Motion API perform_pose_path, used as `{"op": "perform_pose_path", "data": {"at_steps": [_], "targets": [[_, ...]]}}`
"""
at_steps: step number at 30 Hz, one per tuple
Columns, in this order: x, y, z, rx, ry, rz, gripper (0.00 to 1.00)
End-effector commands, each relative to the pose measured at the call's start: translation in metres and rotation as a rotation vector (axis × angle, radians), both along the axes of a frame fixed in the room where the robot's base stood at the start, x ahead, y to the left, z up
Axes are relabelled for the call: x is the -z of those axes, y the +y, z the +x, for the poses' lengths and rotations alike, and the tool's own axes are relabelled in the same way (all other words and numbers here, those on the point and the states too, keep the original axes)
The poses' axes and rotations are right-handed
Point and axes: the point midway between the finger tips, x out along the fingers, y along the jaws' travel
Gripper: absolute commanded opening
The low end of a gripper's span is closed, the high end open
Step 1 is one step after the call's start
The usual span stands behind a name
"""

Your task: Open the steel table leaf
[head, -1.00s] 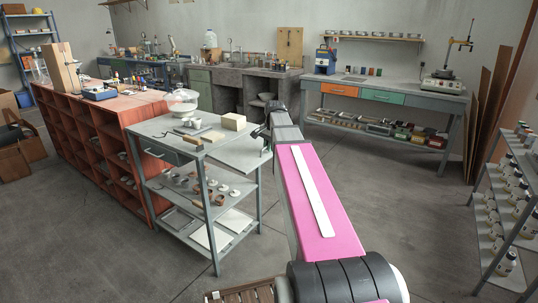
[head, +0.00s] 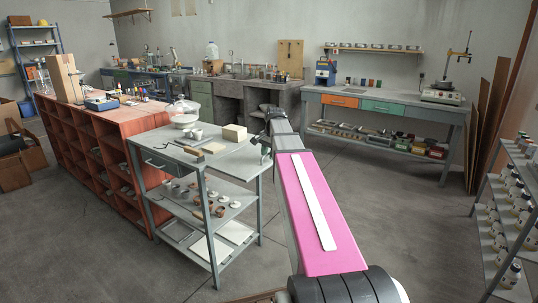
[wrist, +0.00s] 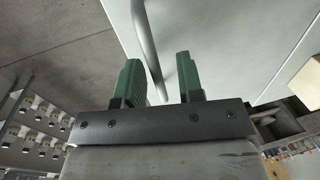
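The steel table (head: 170,152) stands left of centre in the head view, with a drawer and lower shelves. Its leaf (head: 238,158) is at the right end and looks roughly level with the top. In the wrist view the leaf's pale flat panel (wrist: 215,35) fills the upper middle and right. My gripper (head: 266,155) is at the leaf's right edge, partly hidden by my arm. In the wrist view its green fingers (wrist: 160,80) are apart, with a grey bar (wrist: 147,40) running between them. I cannot tell whether they touch the bar.
A pale block (head: 235,132) and small tools lie on the table. A red shelf unit (head: 100,140) adjoins its left side. A bottle rack (head: 510,205) stands at the right. The concrete floor (head: 400,220) between is clear.

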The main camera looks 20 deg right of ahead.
Motion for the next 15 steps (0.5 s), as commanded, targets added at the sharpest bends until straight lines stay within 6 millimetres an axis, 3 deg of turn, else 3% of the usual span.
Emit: {"op": "perform_pose_path", "data": {"at_steps": [8, 15], "targets": [[-0.006, -0.001, -0.001, -0.001, 0.000, -0.002, 0.35], [-0.039, -0.005, -0.005, 0.000, -0.003, -0.002, 0.35]]}}
